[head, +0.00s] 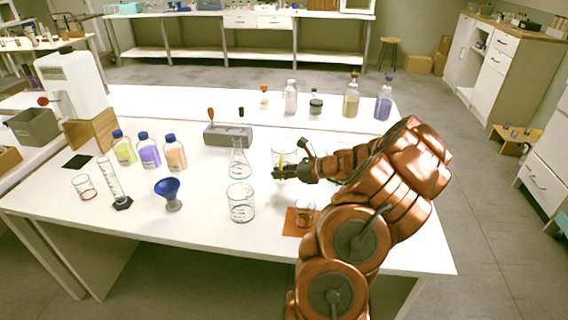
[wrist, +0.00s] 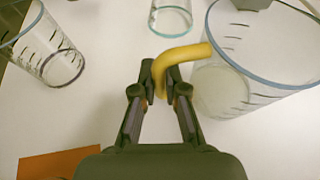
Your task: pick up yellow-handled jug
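The clear glass jug (wrist: 262,60) with a yellow handle (wrist: 190,54) is at the upper right in the wrist view, upright on the white table. Its handle curves left and down between my fingertips. My gripper (wrist: 161,78) is shut on this handle, with one finger on each side. In the head view my gripper (head: 279,173) reaches left, in front of the jug (head: 286,152), and covers its lower part. A little of the yellow handle shows there. The jug's base appears to be on the table, but I cannot tell if it bears its full weight.
A glass beaker (head: 241,203) stands in front and left of my gripper. A conical flask (head: 239,166) stands left of the jug. A grey rack (head: 228,136) is behind. An orange mat (head: 291,224) with a small glass lies near the front. Several bottles stand at the back and left.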

